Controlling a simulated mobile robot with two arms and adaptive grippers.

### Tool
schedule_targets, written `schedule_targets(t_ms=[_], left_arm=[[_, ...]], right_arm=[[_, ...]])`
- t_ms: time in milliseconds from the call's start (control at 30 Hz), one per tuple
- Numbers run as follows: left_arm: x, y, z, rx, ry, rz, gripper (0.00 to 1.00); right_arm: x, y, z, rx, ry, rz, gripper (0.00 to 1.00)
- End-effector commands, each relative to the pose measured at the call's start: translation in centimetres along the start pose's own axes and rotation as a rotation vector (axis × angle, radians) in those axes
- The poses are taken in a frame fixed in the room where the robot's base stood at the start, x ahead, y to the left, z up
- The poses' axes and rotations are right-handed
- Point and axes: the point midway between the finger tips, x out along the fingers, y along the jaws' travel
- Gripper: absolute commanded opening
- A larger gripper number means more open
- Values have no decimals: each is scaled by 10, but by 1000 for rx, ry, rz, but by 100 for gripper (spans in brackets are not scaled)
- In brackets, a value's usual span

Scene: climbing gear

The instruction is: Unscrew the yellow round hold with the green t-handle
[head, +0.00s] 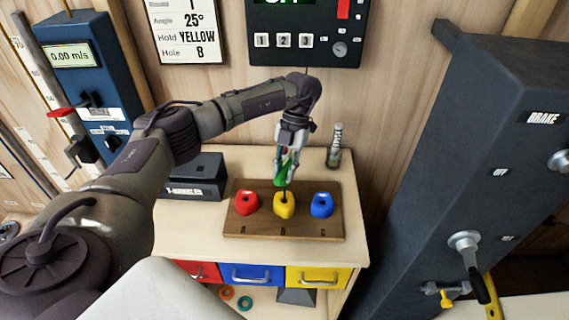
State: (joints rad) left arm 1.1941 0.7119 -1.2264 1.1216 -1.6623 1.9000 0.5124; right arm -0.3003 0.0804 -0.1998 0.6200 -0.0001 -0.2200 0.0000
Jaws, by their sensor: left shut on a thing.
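The yellow round hold (284,208) sits on the wooden board (250,227) at the middle spot, marked B. My left gripper (287,168) points down above it and is shut on the green t-handle (285,176). The t-handle's dark shaft runs down to the top of the yellow hold and appears to meet its centre; how deep it sits cannot be told. My right gripper is not in view.
A red hold (247,202) and a blue hold (322,205) flank the yellow one on the board. A black T-handles box (196,177) stands left and a bottle (334,146) behind right. Coloured drawers (251,274) are below. A dark brake column (455,150) stands right.

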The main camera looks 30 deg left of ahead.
Motion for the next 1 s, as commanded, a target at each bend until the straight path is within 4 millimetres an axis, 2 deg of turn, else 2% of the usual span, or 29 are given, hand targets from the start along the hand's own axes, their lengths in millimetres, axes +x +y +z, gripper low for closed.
schedule_targets(t_ms=[33,200,567,1000], left_arm=[[-4,2,-3,-87,5,-39,0],[-2,1,-2,-286,3,-125,0],[0,1,0,-329,1,-143,0],[-6,1,-4,-885,6,-386,0]], right_arm=[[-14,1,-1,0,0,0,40],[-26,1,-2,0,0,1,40],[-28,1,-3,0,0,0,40],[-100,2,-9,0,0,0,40]])
